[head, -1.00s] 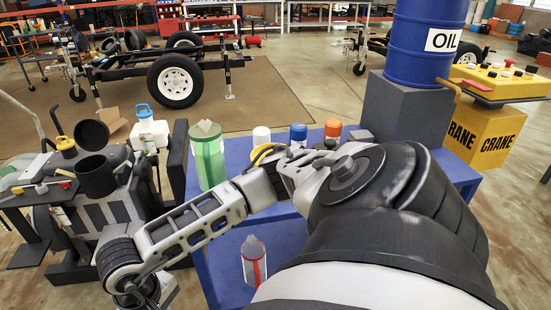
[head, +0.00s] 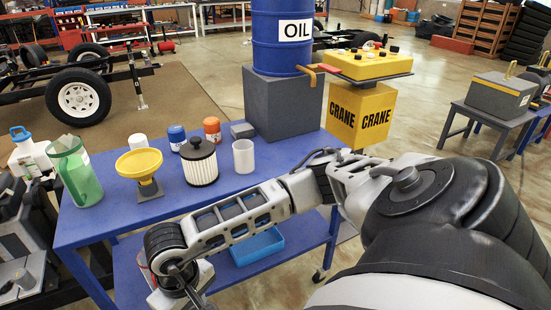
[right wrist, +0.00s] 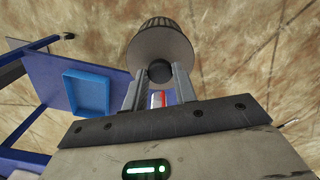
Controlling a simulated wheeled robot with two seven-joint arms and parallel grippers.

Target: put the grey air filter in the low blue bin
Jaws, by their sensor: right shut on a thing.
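The grey air filter (right wrist: 160,42), a round body with a ribbed side and a dark knob, shows in the right wrist view. My right gripper (right wrist: 158,76) is shut on its knob. In the head view my right arm reaches across to the lower left; the fingers and held filter are not clearly visible there. The low blue bin (head: 260,245) is on the lower shelf of the blue table, partly behind my arm. It also shows in the right wrist view (right wrist: 88,92), left of the held filter and apart from it. My left gripper is out of view.
The blue tabletop (head: 112,212) carries a green jug (head: 78,175), yellow funnel (head: 139,163), black-topped white filter (head: 201,165), white cup (head: 244,156) and small jars. A grey block (head: 285,105) bears the oil drum (head: 275,45). A red-striped bottle (right wrist: 158,100) shows between my fingers.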

